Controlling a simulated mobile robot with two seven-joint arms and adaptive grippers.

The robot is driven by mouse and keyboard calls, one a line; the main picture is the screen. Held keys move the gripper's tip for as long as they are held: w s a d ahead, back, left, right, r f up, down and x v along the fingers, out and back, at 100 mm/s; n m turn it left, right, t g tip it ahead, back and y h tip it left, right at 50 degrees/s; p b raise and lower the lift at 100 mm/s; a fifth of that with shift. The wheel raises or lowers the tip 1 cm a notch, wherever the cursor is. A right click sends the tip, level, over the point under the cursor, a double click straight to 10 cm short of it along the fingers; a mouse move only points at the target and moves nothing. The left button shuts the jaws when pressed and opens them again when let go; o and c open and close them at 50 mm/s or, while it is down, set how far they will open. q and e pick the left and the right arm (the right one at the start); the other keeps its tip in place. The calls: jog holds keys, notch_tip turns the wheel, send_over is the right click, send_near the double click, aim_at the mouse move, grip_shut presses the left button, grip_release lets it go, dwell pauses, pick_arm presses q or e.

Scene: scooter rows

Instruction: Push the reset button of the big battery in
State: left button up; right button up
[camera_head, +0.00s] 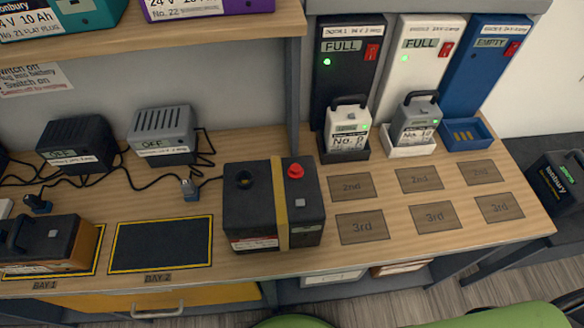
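The big battery (240,215) is a dark box on the bench, right of the empty bay 2 mat. Neither of my grippers is in view.
Bay 1 holds a battery (40,245) with an orange side. Bay 2's mat (160,246) is bare. Two chargers marked OFF, one black (78,140) and one grey (162,132), stand behind with loose cables. Three charging docks stand back right; two hold small batteries, while the blue one (486,65) is empty.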

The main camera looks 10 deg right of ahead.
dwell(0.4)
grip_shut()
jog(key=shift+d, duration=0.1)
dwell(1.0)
